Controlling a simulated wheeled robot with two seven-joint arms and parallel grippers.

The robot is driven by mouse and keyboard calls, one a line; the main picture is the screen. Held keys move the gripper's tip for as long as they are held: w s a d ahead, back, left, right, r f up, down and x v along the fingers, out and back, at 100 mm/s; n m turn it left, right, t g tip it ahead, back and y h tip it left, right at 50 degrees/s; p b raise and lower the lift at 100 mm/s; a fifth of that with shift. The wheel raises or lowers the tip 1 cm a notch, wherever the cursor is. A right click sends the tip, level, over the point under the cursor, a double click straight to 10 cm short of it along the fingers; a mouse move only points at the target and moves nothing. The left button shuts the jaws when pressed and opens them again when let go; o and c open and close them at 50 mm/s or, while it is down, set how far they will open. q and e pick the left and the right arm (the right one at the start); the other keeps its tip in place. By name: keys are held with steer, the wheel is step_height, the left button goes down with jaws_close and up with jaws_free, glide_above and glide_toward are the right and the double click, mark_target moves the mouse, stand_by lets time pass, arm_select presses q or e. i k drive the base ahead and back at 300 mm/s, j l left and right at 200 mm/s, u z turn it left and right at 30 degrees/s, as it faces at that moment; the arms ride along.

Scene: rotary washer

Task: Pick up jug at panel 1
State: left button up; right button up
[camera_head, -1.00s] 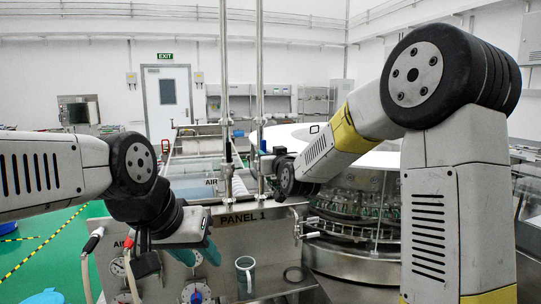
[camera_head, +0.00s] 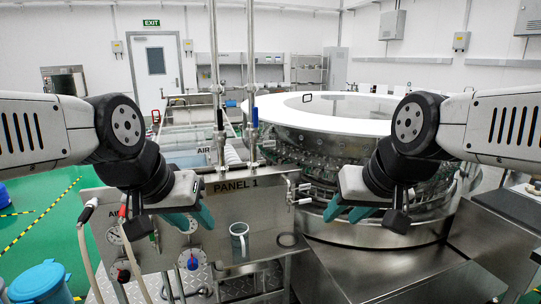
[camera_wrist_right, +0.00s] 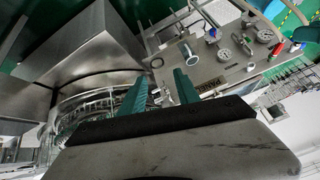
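The jug (camera_head: 239,238), a grey-teal cylinder with a handle, stands upright on the metal shelf of panel 1 (camera_head: 262,213), below its label. My left gripper (camera_head: 200,224) is left of the jug, in front of the gauges, with its teal fingers apart and nothing seen between them. My right gripper (camera_head: 340,217) is to the right of the jug and apart from it, fingers spread and empty. In the right wrist view its two teal fingers (camera_wrist_right: 160,76) are open, pointing towards the panel, and the jug (camera_wrist_right: 187,50) shows beyond them.
A dark round ring or recess (camera_head: 288,240) is right of the jug. Gauges, a blue-red valve (camera_head: 192,263) and hoses (camera_head: 86,236) are at the left of the panel. The large round washer (camera_head: 340,120) stands behind, and a metal surface (camera_head: 390,277) lies at front right.

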mark_target(239, 232)
steer(key=i+l+u, duration=0.1)
steer(key=u, duration=0.3)
steer(key=l+u, duration=0.35)
steer(key=i+l+u, duration=0.1)
steer(key=u, duration=0.3)
